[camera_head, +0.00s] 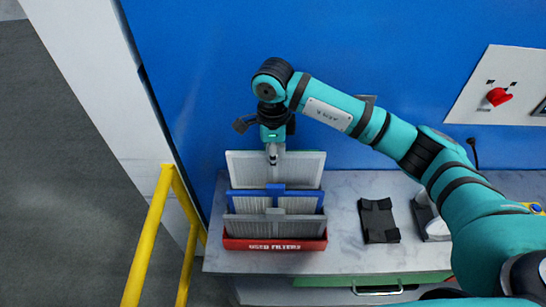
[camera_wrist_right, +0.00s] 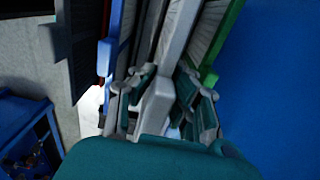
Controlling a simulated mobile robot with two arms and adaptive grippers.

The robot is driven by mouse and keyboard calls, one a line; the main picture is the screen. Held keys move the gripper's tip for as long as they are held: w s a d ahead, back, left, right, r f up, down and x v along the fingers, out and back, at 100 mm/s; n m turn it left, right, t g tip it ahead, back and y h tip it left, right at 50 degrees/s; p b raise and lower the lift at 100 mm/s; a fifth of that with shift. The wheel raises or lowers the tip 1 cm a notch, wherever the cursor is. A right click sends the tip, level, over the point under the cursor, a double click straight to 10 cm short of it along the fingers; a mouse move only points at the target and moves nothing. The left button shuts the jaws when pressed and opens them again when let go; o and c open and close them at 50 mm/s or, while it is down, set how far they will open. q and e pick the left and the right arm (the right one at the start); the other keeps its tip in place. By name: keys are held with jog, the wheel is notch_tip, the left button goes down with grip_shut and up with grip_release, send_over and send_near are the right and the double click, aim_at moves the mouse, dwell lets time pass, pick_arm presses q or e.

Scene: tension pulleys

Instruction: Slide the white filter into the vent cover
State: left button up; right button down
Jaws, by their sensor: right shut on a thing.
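The white filter (camera_head: 302,170) stands upright at the back of a row of filters, at the red bin marked "USED FILTERS" (camera_head: 232,243). My right gripper (camera_head: 272,158) points down from above and is shut on the white filter's tab. In the right wrist view, the fingers (camera_wrist_right: 160,105) sit on either side of this pale tab, and the white filter (camera_wrist_right: 182,28) runs up beyond it. The filter's lower part is hidden behind the other filters. I see no vent cover that I can identify. My left gripper is not in view.
A blue filter (camera_head: 248,197) and a grey filter (camera_head: 252,227) stand in front. A green-edged filter (camera_wrist_right: 232,30) is close on the other side in the wrist view. A black holder (camera_head: 378,220) lies on the marble counter (camera_head: 340,258). A yellow rail (camera_head: 148,235) stands left.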

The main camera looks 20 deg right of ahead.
jog(key=shift+r, duration=0.15)
jog(key=shift+r+p, duration=0.7)
jog(key=shift+r, duration=1.25)
dwell(0.4)
